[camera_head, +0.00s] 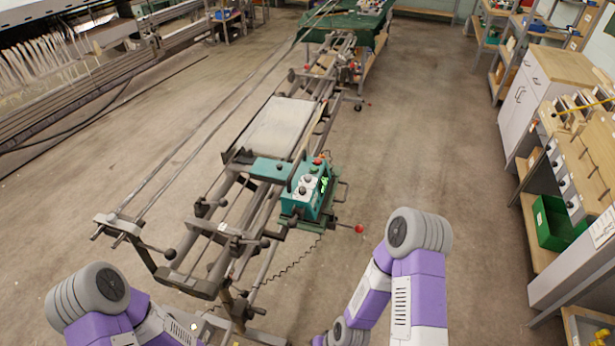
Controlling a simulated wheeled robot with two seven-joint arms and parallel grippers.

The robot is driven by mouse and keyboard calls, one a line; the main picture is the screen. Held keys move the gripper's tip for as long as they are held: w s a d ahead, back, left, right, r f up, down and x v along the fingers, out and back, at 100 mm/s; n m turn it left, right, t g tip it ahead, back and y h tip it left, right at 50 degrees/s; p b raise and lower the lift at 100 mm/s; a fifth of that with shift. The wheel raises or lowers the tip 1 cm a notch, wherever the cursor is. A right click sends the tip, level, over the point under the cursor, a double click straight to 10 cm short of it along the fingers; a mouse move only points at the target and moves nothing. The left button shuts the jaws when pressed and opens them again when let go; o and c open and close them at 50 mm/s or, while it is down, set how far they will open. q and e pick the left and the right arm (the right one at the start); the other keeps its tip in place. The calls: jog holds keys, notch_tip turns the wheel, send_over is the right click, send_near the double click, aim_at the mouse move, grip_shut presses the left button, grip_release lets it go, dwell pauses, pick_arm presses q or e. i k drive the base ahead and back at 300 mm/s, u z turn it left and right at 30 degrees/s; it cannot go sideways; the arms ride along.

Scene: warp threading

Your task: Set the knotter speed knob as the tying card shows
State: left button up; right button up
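The knotter (309,190) is a teal-green machine on the right side of a long metal frame in the middle of the view. Its top panel carries pale round knobs (305,181), red buttons and a small lit green display (324,184). The knob marks are too small to read. I cannot make out a tying card. My two purple and grey arms show at the bottom left and bottom right, both well short of the knotter. Neither gripper shows in the view.
The metal frame (213,228) has protruding levers, and a red-tipped handle (358,228) sticks out beside the knotter. A workbench (585,150) with a green bin (556,224) stands at right. Bare floor (430,130) lies between frame and bench. A loom stands at upper left.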

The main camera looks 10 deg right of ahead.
aim_at(308, 178)
jog(key=k, duration=0.5)
jog(key=z, duration=1.4)
jog(key=i, duration=1.05)
jog(key=u, duration=0.3)
